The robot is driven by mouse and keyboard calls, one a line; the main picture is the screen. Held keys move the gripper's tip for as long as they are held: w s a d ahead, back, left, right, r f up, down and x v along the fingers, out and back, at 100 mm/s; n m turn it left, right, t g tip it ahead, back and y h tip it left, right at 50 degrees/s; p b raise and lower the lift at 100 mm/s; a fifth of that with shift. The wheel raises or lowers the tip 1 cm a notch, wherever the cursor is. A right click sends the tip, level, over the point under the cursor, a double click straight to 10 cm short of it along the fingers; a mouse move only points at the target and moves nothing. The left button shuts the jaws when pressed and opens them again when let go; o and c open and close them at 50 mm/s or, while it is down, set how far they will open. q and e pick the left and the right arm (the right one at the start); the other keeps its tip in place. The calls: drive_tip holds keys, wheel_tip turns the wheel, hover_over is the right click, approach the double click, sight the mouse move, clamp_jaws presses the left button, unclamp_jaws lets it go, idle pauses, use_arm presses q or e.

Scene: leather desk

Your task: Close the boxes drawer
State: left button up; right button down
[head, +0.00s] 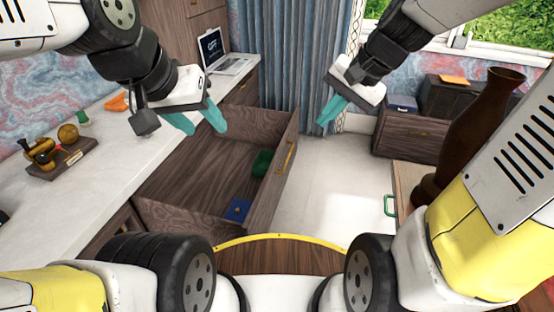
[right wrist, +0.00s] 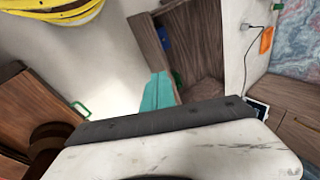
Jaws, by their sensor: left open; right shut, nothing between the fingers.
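The wooden drawer (head: 190,192) stands pulled far out from under the white desk top, its front panel (head: 268,185) facing right with a gold handle (head: 287,158). Inside lie a blue box (head: 237,210) and a green box (head: 261,163). The drawer also shows in the right wrist view (right wrist: 158,62), partly hidden by my right gripper. My left gripper (head: 205,127) is open and empty, above the drawer's desk side. My right gripper (head: 325,120) is shut and empty, right of the front panel and apart from it; its teal fingers show in the right wrist view (right wrist: 157,92).
The white desk top (head: 115,165) holds a laptop (head: 230,62) and a wooden stand (head: 62,158). A brown vase (head: 478,125) stands on a wooden cabinet (head: 408,180) at right. Another low cabinet (head: 410,137) is behind. Floor (head: 335,190) right of the drawer is clear.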

drive_tip(key=w+a+f+m+g+y, duration=0.1)
drive_tip(key=w+f+m+y, duration=0.1)
drive_tip(key=w+f+m, duration=0.45)
drive_tip(key=m+y, duration=0.2)
drive_tip(key=m, duration=0.7)
approach(269, 182)
drive_tip(key=shift+m, duration=0.25)
drive_tip(key=x, duration=0.5)
drive_tip(key=shift+s+d+f, duration=0.2)
drive_tip(key=shift+s+d, duration=0.05)
drive_tip(key=shift+s, duration=0.05)
drive_tip(key=shift+w+a, duration=0.15)
drive_tip(key=shift+a, duration=0.4)
